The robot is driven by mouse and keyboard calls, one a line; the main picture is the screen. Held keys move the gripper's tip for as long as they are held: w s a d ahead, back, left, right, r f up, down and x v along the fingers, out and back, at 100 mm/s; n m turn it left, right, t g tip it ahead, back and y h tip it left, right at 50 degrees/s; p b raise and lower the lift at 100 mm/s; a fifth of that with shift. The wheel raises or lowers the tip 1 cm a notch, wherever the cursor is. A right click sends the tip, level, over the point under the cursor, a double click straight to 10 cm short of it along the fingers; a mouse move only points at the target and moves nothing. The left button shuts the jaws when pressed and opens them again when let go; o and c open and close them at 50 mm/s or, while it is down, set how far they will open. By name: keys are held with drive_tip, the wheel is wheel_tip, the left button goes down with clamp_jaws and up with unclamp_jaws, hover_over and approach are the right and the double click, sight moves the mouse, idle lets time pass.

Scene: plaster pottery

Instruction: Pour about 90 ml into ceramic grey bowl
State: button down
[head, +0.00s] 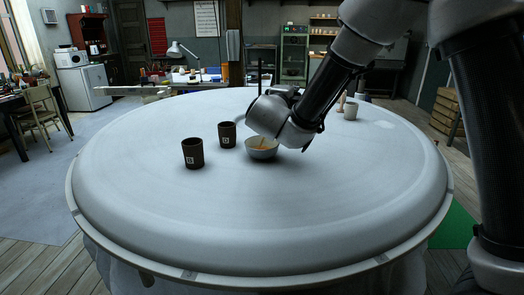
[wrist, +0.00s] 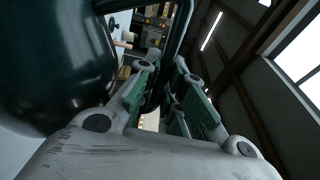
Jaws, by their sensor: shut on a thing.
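The grey ceramic bowl (head: 262,154) stands upright on the round white table, left of my wrist. Orange liquid shows inside it, and a thin orange streak appears above the liquid, partly behind my wrist. My gripper (wrist: 168,85) is shut on the handle (wrist: 183,22) of a dark green, glossy vessel (wrist: 55,65), which fills the left of the wrist view. The wrist view is strongly tilted. In the head view my wrist hides the gripper and most of the vessel, so its spout and any contact with the bowl cannot be seen.
Two dark brown cups, one nearer (head: 192,154) and one farther (head: 227,136), stand left of the bowl. A pale cup (head: 350,111) stands at the back right, beside a small wooden object (head: 341,103). The front of the white table (head: 250,220) is clear.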

drive_tip(key=d+f+m, duration=0.1)
drive_tip(key=s+d+m, duration=0.1)
drive_tip(key=d, duration=0.1)
drive_tip(key=d+f+m, duration=0.1)
drive_tip(key=d, duration=0.1)
drive_tip(key=shift+s+d+f, duration=0.2)
drive_tip(key=shift+s+f, duration=0.05)
drive_tip(key=shift+f, duration=0.05)
drive_tip(key=shift+s+d+f+m+b, duration=0.2)
drive_tip(key=shift+d+f+m, duration=0.3)
drive_tip(key=shift+d+m, duration=0.3)
drive_tip(key=shift+s+d+f+m+b, duration=0.2)
drive_tip(key=shift+d+f+m, duration=0.35)
drive_tip(key=shift+m, duration=0.45)
drive_tip(key=d+f+m, duration=0.2)
drive_tip(key=f+m, duration=0.1)
drive_tip(key=s+d+f+m+b, duration=0.1)
drive_tip(key=d+f+m, duration=0.2)
drive_tip(key=f, duration=0.1)
drive_tip(key=d+f+m+b, duration=0.1)
drive_tip(key=d+f+m, duration=0.1)
drive_tip(key=f+m, duration=0.1)
drive_tip(key=shift+s+d+f+m, duration=0.15)
drive_tip(key=shift+s+f+m, duration=0.1)
drive_tip(key=shift+s+m, duration=0.25)
drive_tip(key=shift+d+f+m+b, duration=0.2)
drive_tip(key=shift+f+m+b, duration=0.2)
drive_tip(key=shift+f+m, duration=0.35)
